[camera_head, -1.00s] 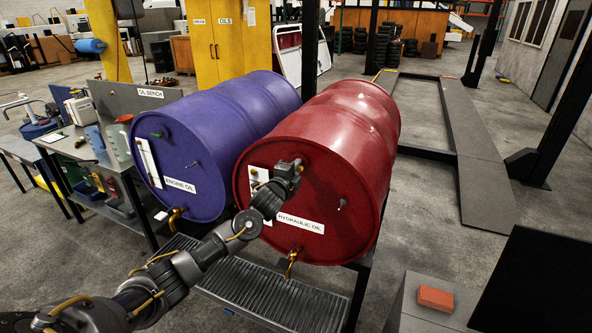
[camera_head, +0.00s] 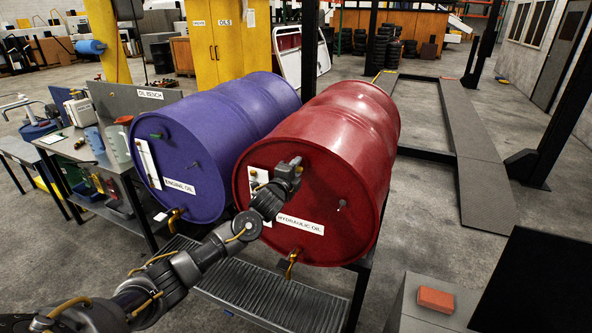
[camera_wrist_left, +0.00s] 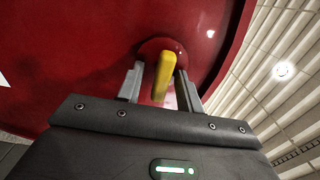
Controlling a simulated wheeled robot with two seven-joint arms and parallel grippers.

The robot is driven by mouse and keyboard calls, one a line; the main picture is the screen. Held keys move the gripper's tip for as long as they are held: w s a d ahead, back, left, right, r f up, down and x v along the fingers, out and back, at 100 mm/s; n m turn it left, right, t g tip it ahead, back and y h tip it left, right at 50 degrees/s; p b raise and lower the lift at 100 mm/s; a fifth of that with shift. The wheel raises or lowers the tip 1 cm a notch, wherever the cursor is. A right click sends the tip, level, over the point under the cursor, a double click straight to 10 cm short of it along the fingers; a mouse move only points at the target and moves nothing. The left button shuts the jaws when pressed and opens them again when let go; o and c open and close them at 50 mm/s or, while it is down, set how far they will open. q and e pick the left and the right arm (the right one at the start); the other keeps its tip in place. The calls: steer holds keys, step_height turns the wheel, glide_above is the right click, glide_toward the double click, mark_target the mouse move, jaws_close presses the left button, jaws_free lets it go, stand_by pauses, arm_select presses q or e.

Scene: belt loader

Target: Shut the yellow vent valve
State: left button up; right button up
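The yellow vent valve (camera_wrist_left: 164,74) shows in the left wrist view as a yellow lever on a round red boss on the red drum's end face. My left gripper (camera_wrist_left: 160,85) has its two fingers apart, one on each side of the lever. A gap shows on the left of the lever; the right finger looks close to it, and I cannot tell if it touches. In the head view my left gripper (camera_head: 295,165) is at the upper front face of the red hydraulic oil drum (camera_head: 350,125) and hides the valve. My right gripper is not in view.
A purple engine oil drum (camera_head: 225,115) lies left of the red one. Brass taps (camera_head: 291,262) hang low over a grated tray (camera_head: 265,290). A workbench (camera_head: 105,160) with jugs stands left. An orange brick-shaped block (camera_head: 435,299) lies at lower right.

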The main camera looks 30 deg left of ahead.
arm_select(q)
steer(key=shift+s, duration=0.15)
steer(key=s+b, duration=0.3)
steer(key=s, duration=0.7)
steer(key=shift+s+d, duration=0.25)
steer(key=shift+d, duration=0.05)
